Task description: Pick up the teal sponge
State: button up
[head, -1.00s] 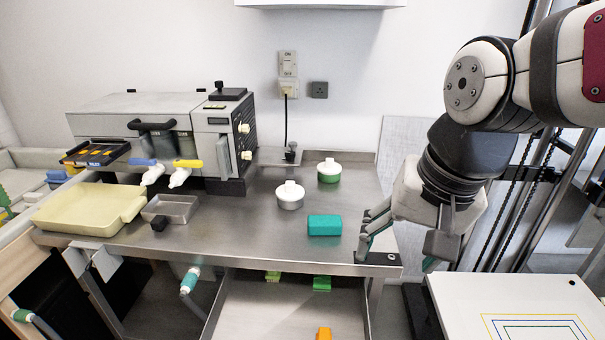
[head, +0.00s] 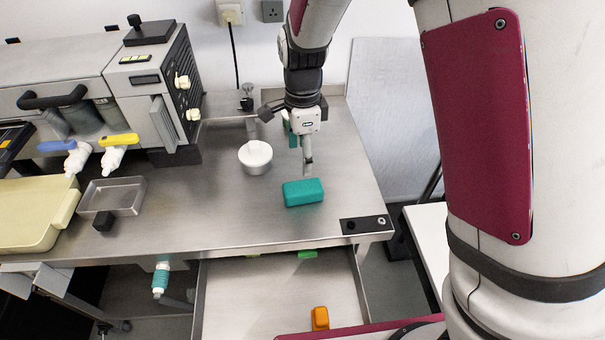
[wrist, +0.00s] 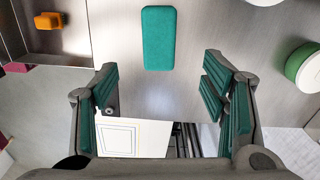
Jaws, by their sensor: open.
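The teal sponge (head: 303,192) is a rounded block lying flat on the steel bench (head: 215,215), near its front right part. In the wrist view the sponge (wrist: 159,38) shows at the top middle, beyond the fingertips and roughly centred between them. My gripper (head: 301,158) is above the bench just behind the sponge in the head view. In the wrist view my gripper (wrist: 160,95) is open, with its teal-padded fingers wide apart and nothing between them. The sponge is fully visible and apart from the fingers.
A green pot (wrist: 304,66) shows at right in the wrist view. A small metal tray (head: 112,196) and cream tray (head: 30,225) lie left. An open drawer (head: 275,290) below holds an orange block (head: 320,318).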

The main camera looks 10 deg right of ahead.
aim_at(300, 187)
notch_tip(300, 187, down, 8)
jog(key=shift+r, duration=0.1)
jog(key=shift+s+a+f+p, duration=0.1)
jog(key=shift+a+f+p, duration=0.1)
jog(key=shift+f, duration=1.2)
jog(key=shift+a+f+p, duration=0.15)
jog(key=shift+f+p, duration=0.05)
jog(key=shift+f, duration=1.15)
jog(key=c, duration=1)
